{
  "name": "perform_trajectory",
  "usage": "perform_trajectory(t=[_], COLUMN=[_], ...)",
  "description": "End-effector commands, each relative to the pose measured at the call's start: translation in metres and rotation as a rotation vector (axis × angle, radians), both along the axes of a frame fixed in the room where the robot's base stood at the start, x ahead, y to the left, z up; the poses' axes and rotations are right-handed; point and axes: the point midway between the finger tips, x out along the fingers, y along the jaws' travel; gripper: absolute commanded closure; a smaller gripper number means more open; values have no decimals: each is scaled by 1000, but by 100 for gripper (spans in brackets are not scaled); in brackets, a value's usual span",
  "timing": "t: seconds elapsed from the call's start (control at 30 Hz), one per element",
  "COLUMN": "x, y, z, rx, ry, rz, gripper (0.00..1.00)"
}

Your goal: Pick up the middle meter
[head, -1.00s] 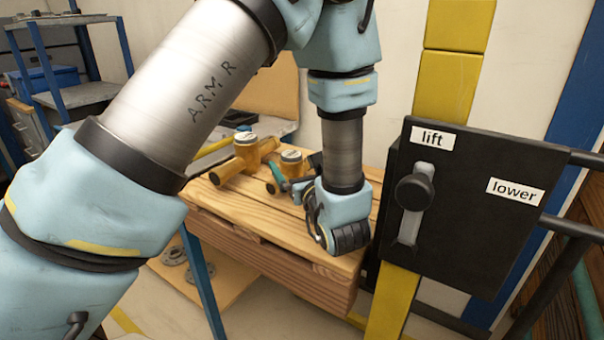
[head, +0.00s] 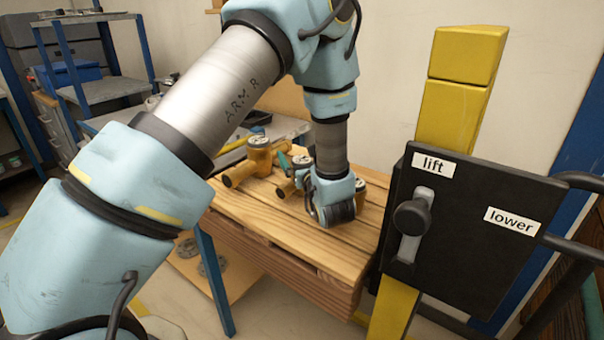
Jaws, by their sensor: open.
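Several yellow-brass meters with round pale tops stand on the slatted wooden pallet top (head: 262,222). The left meter (head: 258,152) shows clearly. The middle meter (head: 288,187) is partly hidden by my gripper (head: 297,161). A right meter (head: 360,190) shows only in part behind my wrist. My gripper is open, low over the wood, reaching left and away at the middle meter. A teal finger shows on the left side of the middle meter's top. The other finger is mostly hidden, so I cannot tell whether they touch it.
A black panel (head: 470,230) with a knob and "lift" and "lower" labels stands close at right, beside a yellow post (head: 455,105). A blue shelf rack (head: 75,75) stands at back left. The pallet's front is clear.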

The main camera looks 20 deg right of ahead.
Motion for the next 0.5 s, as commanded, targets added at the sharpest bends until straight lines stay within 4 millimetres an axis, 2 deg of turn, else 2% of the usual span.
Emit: perform_trajectory(t=[0.1,0.33,0.5], x=[9,10,9], y=[-1,-1,-1], z=[1,0,0], rx=[0,0,0], ry=[0,0,0], rz=[0,-1,-1], gripper=[0,0,18])
